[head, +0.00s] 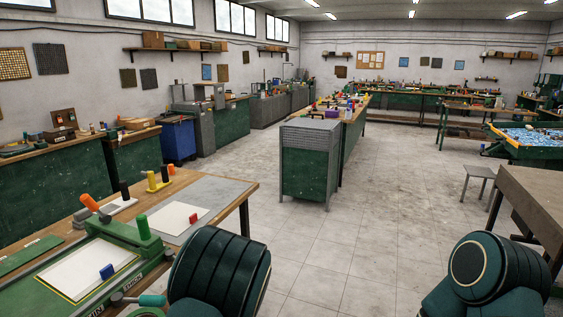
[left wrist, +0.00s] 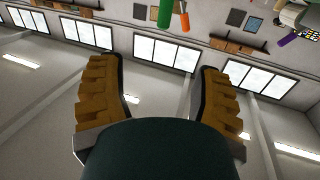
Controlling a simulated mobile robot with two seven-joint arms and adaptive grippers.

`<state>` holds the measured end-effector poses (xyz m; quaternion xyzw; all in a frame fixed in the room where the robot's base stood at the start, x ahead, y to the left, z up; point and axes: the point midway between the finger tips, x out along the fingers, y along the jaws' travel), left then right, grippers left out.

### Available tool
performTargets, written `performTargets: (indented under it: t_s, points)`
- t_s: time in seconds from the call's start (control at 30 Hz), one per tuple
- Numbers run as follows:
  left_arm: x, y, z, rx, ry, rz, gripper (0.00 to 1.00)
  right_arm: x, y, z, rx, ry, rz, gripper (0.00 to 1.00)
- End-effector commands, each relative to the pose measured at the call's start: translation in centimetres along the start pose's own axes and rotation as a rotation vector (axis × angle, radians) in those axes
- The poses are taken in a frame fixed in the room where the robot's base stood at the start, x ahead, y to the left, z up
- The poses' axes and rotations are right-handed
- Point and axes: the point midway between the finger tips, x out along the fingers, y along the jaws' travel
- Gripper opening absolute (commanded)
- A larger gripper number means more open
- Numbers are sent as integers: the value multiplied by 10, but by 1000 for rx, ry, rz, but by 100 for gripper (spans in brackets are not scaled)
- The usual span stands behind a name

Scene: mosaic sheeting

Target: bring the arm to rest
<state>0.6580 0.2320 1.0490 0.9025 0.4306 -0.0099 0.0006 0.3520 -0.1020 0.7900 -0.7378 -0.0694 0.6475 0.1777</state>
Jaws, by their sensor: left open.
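My left gripper (left wrist: 158,75) is open in the left wrist view, its two yellow-brown padded fingers wide apart with nothing between them. Behind them are the windows and the ceiling. Neither gripper shows in the head view. Dark green rounded parts of my arms (head: 220,272) stand at the bottom of the head view, the other one at the lower right (head: 485,268). My right gripper is out of view.
A near workbench at the left holds a green frame (head: 128,237), a blue block (head: 107,271), a red block (head: 194,218) and upright handles. A brown table (head: 535,200) is at the right. A green cabinet (head: 309,165) stands mid-room. The tiled floor between is clear.

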Motion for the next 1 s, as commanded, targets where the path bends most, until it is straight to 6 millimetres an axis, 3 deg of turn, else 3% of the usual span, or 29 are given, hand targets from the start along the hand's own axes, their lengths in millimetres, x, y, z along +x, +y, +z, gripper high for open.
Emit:
performTargets:
  t_s: [0.03, 0.27, 0.37, 0.53, 0.63, 0.8, 0.9, 1.0]
  points:
    - [4, -10, 27, 34, -64, 25, 65, 0, 0, 0, 0, 0, 0, 62]
    - [-14, -32, 128, 132, -365, 210, 65, 0, 0, 0, -1, 0, -1, 62]
    - [-40, -48, 177, 167, -550, 307, 65, 0, 0, 0, 0, 0, 0, 62]
    - [-124, -85, 248, 212, -932, 507, 65, 0, 0, 0, 1, 0, 0, 62]
    - [-181, -107, 267, 228, -1140, 624, 65, 0, 0, 0, 0, 0, 0, 62]
    - [-256, -137, 270, 254, -1386, 785, 65, 0, 0, 0, 0, 0, 0, 62]
    - [-280, -148, 267, 266, -1459, 840, 65, 0, 0, 0, 0, 0, 0, 62]
    - [-290, -153, 265, 272, -1489, 865, 65, 0, 0, 0, 0, 0, 0, 62]
